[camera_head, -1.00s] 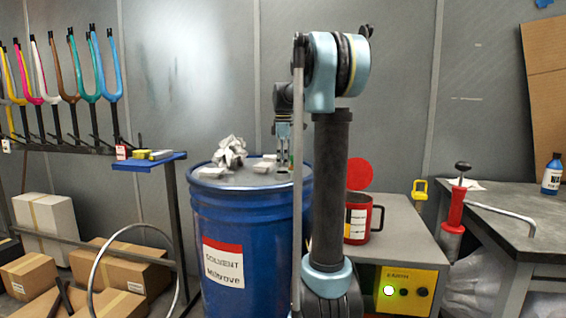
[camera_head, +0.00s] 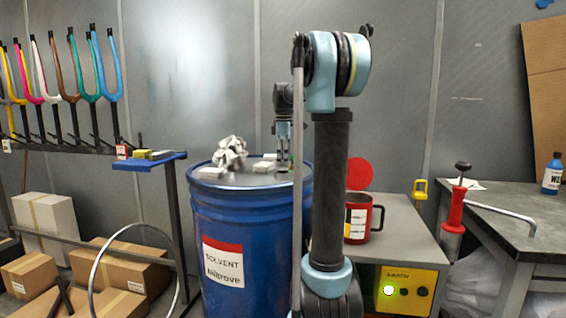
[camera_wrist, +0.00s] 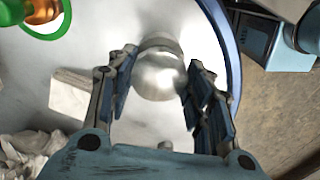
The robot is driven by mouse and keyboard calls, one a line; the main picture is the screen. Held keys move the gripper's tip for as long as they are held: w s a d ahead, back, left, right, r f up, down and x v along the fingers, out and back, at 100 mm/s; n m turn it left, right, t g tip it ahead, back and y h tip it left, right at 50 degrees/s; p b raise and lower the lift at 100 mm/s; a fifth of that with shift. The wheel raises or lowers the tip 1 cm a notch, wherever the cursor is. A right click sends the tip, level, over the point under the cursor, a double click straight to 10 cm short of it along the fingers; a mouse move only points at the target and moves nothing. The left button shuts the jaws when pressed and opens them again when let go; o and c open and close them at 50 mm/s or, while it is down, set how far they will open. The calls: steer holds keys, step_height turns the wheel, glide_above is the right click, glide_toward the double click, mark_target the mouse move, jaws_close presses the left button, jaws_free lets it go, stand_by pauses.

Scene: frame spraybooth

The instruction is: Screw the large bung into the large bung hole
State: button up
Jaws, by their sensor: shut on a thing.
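My gripper (camera_head: 283,150) points down over the lid of the blue drum (camera_head: 245,225), which is labelled SOLVENT. In the wrist view, my gripper (camera_wrist: 163,65) has its fingers on both sides of a round silvery metal piece, seemingly the large bung (camera_wrist: 158,75), and is shut on it. The bung is at or just above the pale lid (camera_wrist: 85,45), near the blue rim. The large bung hole cannot be seen, and I cannot tell whether the bung sits in it. In the head view the bung is too small to make out.
Crumpled rags (camera_head: 230,152) and a pale block (camera_head: 264,167) lie on the lid; the block also shows in the wrist view (camera_wrist: 70,93). A green ring with a coppery centre (camera_wrist: 42,18) is close by. A red can (camera_head: 358,218) stands right of the drum.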

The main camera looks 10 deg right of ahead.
steer(key=shift+f, duration=0.9)
stand_by(0.4)
steer(key=shift+o, duration=1.4)
steer(key=shift+c, duration=0.6)
steer(key=m, duration=0.4)
steer(key=shift+m, duration=0.3)
steer(key=m, duration=0.4)
steer(key=shift+m, duration=0.3)
